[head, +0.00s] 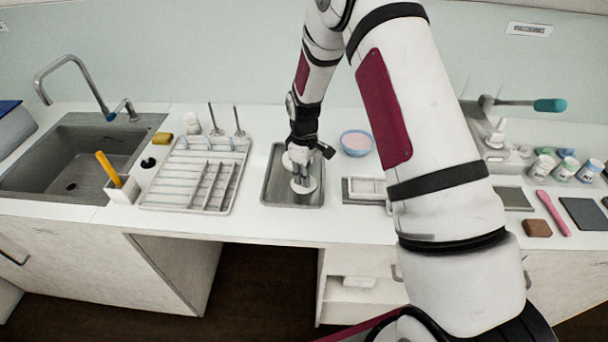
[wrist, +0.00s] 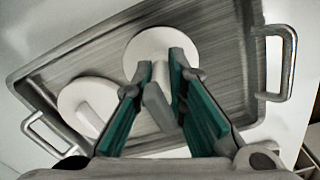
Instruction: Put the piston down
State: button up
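The piston (wrist: 148,46) is a pale disc with an upright grey stem. My gripper (head: 302,179) is over the metal tray (head: 265,187). In the wrist view, my gripper's teal-lined fingers (wrist: 161,75) close in on both sides of the stem, which appears held between them. The disc lies below the fingertips, within the tray's outline. I cannot tell whether it touches the tray floor. A second pale disc with a stem (wrist: 84,101) sits in the tray to the left, apart from the fingers.
A white drying rack (head: 165,207) stands left of the tray. A blue bowl with pink contents (head: 357,142) stands behind right, and a small white tray (head: 366,188) to the right. The sink (head: 85,184) is far left. Clear counter lies along the front edge.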

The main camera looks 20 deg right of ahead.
jog(key=shift+o, duration=1.1)
notch_tip(320, 180, up, 12)
jog(key=shift+r+b, duration=0.2)
jog(key=shift+b, duration=0.65)
jog(key=s+r+m+t, duration=0.1)
jog(key=s+r+m, duration=0.1)
jog(key=s+r, duration=0.45)
jog(key=s+r+m+t, duration=0.2)
jog(key=s+r, duration=0.2)
jog(key=r, duration=0.6)
jog(key=s+r+m+t, duration=0.1)
jog(key=s+r+m, duration=0.1)
jog(key=s, duration=0.7)
jog(key=s+a+r+m+t, duration=0.1)
jog(key=s+r+m, duration=0.2)
jog(key=s, duration=0.6)
jog(key=shift+s+r+t, duration=0.2)
jog(key=shift+r+t, duration=0.1)
jog(key=shift+r, duration=0.35)
